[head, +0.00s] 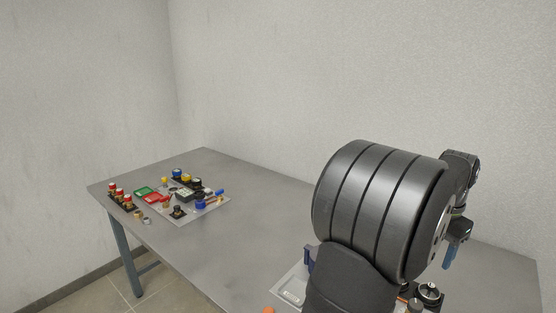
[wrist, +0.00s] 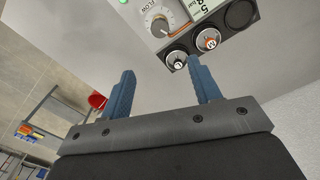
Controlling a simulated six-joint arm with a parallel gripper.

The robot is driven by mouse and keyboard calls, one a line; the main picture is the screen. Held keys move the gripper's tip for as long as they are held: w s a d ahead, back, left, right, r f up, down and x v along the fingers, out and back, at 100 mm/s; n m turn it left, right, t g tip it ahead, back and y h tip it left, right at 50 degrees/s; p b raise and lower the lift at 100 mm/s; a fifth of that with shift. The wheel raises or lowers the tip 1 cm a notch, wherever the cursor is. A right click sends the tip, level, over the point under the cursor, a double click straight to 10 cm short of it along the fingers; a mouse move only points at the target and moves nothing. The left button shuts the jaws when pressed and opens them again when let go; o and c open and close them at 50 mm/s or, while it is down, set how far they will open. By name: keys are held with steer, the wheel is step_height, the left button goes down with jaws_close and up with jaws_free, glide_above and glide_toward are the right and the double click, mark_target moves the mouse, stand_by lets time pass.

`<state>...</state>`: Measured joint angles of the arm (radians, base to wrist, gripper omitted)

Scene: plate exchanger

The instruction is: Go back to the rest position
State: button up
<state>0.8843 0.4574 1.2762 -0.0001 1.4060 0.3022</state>
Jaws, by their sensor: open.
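My gripper (wrist: 160,84) is open in the wrist view, with its two blue fingers apart and nothing between them. In the head view a blue finger of my gripper (head: 449,258) shows at the right, beside my large dark arm link. The rest of the gripper is hidden there. No mark for a rest position shows.
A grey table (head: 250,240) spans the head view, with its middle clear. A tray (head: 180,218) with several small coloured parts sits at its far left. A pale tray (head: 290,290) and a dark round part (head: 428,292) lie beside my arm, partly hidden. A wall stands behind.

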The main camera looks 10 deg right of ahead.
mark_target(416, 303)
step_height(416, 303, down, 17)
steer(key=shift+f, duration=0.1)
stand_by(0.4)
steer(key=shift+r, duration=0.2)
steer(key=shift+f, duration=0.2)
steer(key=m, duration=0.3)
steer(key=shift+m, duration=0.4)
steer(key=m, duration=0.4)
steer(key=shift+r+m, duration=0.1)
steer(key=shift+m, duration=0.2)
step_height(416, 303, up, 7)
steer(key=shift+r, duration=0.1)
stand_by(1.5)
stand_by(1.9)
